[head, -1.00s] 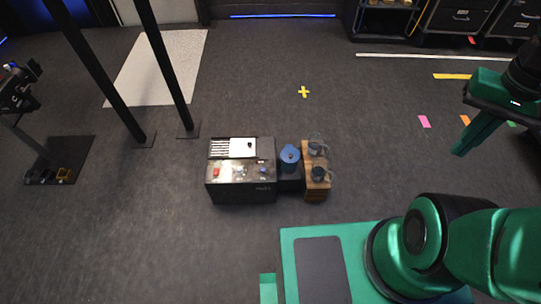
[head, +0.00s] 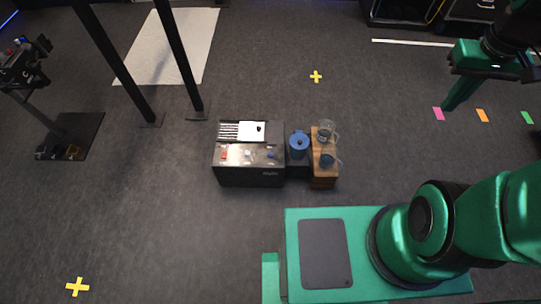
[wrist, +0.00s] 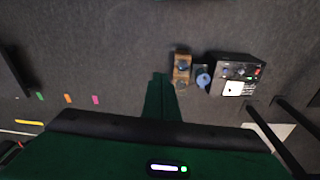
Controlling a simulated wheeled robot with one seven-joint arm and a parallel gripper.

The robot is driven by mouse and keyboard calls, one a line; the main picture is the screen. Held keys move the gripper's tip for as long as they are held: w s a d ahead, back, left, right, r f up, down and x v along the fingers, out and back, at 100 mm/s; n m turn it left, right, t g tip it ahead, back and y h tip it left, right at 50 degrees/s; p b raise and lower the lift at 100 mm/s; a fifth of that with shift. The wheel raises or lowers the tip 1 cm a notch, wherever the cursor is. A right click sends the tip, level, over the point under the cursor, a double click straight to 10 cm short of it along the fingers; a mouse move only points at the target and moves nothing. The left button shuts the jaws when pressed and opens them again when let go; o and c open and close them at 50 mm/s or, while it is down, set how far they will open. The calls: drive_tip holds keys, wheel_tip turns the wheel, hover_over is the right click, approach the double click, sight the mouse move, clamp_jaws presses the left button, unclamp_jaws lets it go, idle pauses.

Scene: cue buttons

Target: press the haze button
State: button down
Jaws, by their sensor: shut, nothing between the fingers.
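A dark box (head: 247,172) stands on the floor near the middle of the head view. Its top panel carries a red button (head: 224,154), a blue button (head: 271,155) and small pale parts between them. The lettering on its front is too small to read surely, so I cannot tell which button is haze. In the wrist view the box (wrist: 236,73) is at the upper right. My gripper (head: 447,107) is at the upper right of the head view, shut and empty, well apart from the box. Its fingers (wrist: 160,76) point towards the objects in the wrist view.
A blue pitcher (head: 299,147) on a dark stand and a wooden block (head: 323,178) with glass cups adjoin the box's right side. Black posts (head: 180,60) stand behind left. A dark stand (head: 75,135) is at far left. Floor in front of the box is open.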

drive_tip(key=w+a+f+n+t+y, duration=0.1)
drive_tip(key=w+a+f+n+t, duration=0.1)
drive_tip(key=w+a+f+n, duration=0.8)
drive_tip(key=w+a+f+n+t+y, duration=0.1)
drive_tip(key=w+a+f+n+y, duration=0.35)
drive_tip(key=w+f, duration=1.1)
drive_tip(key=n+t+y, duration=0.1)
drive_tip(key=n+t, duration=0.2)
drive_tip(key=n, duration=0.2)
hover_over(273, 157)
wheel_tip(273, 157, down, 27)
drive_tip(key=shift+f+m, duration=0.15)
drive_tip(key=shift+m, duration=0.2)
drive_tip(key=shift+f, duration=0.1)
drive_tip(key=shift+f, duration=4.3)
drive_tip(key=shift+f, duration=0.15)
